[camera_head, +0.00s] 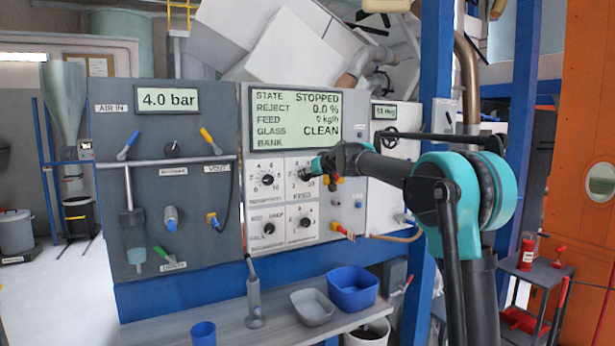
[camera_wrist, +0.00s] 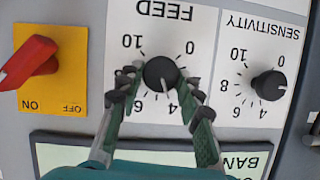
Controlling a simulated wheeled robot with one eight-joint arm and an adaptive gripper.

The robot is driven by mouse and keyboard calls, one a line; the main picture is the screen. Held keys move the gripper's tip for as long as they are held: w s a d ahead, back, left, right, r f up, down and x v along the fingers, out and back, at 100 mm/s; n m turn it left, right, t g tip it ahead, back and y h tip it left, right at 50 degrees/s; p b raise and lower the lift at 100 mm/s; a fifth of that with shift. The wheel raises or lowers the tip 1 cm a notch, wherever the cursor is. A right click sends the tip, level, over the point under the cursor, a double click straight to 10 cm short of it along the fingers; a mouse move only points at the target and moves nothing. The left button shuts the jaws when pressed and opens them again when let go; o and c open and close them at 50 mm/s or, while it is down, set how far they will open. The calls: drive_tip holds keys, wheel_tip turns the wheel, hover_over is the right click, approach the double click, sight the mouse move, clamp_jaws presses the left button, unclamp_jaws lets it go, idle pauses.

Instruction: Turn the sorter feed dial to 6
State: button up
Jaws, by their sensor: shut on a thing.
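The feed dial (camera_wrist: 160,74) is a round black knob under the label FEED, seen upside down in the wrist view. My gripper (camera_wrist: 158,88) has a dark finger on each side of it and is shut on the knob. The white pointer line faces down in the wrist view, towards the gap between 4 and 6; its exact setting is hard to read. The fingers hide part of the scale near 8 and 2.
The sensitivity dial (camera_wrist: 270,85) sits close beside the feed dial. A red switch (camera_wrist: 30,62) on a yellow plate is on the other side. The display (camera_head: 295,118) reads STOPPED with feed 0. A shelf below holds blue bins (camera_head: 353,288).

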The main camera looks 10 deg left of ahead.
drive_tip(key=m, duration=0.1)
drive_tip(key=m+y, duration=0.1)
drive_tip(key=m+g+y, duration=0.1)
drive_tip(key=shift+w+d+f, duration=0.1)
drive_tip(key=shift+w+d, duration=0.05)
drive_tip(key=shift+d, duration=0.1)
drive_tip(key=shift+d+f+m+g+y, duration=0.1)
drive_tip(key=shift+m+g+y, duration=0.2)
drive_tip(key=shift+m+y, duration=1.15)
drive_tip(key=shift+m+h, duration=0.35)
drive_tip(key=shift+m, duration=0.1)
drive_tip(key=o, duration=1.1)
drive_tip(key=shift+o, duration=0.2)
drive_tip(key=v, duration=1.2)
